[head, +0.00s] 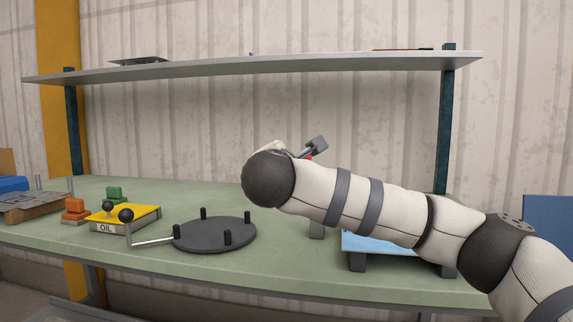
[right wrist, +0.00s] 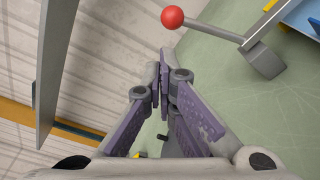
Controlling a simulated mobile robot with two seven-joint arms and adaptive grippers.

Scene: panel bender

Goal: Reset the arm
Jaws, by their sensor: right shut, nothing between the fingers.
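My right arm reaches in from the right over the bench in the head view, and its rounded wrist hides most of the gripper. In the right wrist view my right gripper (right wrist: 160,72) is shut and empty, its purple-padded fingers together. A lever arm with a red ball knob (right wrist: 172,17) and a grey block (right wrist: 264,61) lies beyond the fingertips to the right, apart from them. In the head view a bit of red (head: 308,158) shows behind my arm. A blue panel (head: 385,246) on grey supports is partly hidden by my arm. My left gripper is out of view.
On the green bench (head: 285,270) stand a black pegged disc (head: 214,235) with a black-knobbed crank, a yellow OIL box (head: 125,218), and orange (head: 74,210) and green (head: 116,193) blocks. A grey shelf (head: 260,68) spans above. The bench front centre is clear.

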